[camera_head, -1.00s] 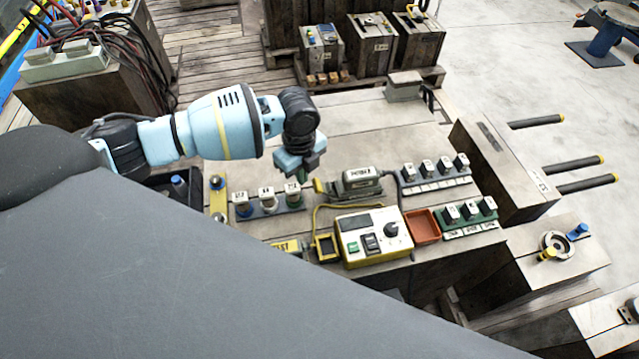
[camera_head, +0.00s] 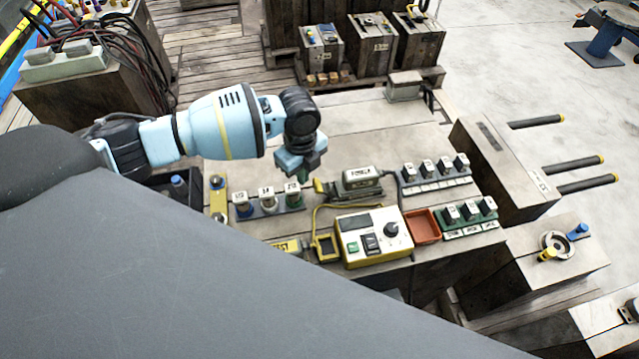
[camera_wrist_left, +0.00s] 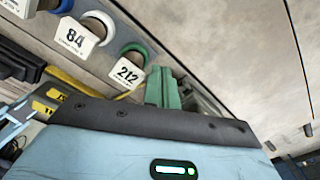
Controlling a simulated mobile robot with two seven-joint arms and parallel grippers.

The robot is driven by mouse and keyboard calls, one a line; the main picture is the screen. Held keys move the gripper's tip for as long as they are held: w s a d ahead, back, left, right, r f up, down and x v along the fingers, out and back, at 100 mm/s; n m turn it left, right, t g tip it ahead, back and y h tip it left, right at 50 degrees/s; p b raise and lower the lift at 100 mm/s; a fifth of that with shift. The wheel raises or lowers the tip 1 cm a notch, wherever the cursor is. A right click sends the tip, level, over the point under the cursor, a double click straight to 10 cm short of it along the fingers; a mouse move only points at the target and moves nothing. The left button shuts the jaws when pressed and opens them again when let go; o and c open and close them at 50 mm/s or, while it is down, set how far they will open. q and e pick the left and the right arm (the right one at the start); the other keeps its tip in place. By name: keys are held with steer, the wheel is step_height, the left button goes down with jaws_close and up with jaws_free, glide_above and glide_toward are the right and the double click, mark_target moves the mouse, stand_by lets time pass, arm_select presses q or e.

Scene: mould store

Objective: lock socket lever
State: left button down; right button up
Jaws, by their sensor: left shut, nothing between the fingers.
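The grey socket unit (camera_head: 361,181) with a white label on top stands on the bench in the head view. A small yellow part (camera_head: 320,186), which looks like its lever, sticks out at its left end. My left gripper (camera_head: 306,177) is shut and empty, pointing down just left of and above that yellow part. I cannot tell whether the fingers touch it. In the left wrist view the green fingers (camera_wrist_left: 164,88) are together, beside the tag marked 212 (camera_wrist_left: 127,73). The socket and lever are mostly hidden there behind the gripper. My right gripper is not in view.
A row of tagged plugs (camera_head: 267,199) stands close left of the gripper. A yellow-edged control box (camera_head: 372,238), an orange tray (camera_head: 422,227) and two more plug racks (camera_head: 436,175) (camera_head: 468,216) lie to the right. The bench behind the socket is clear.

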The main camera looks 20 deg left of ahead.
arm_select(q)
steer(key=shift+w+d+r, duration=0.1)
steer(key=shift+w+d, duration=0.25)
steer(key=shift+d, duration=0.2)
steer(key=shift+w+d, duration=0.1)
steer(key=shift+d, duration=0.35)
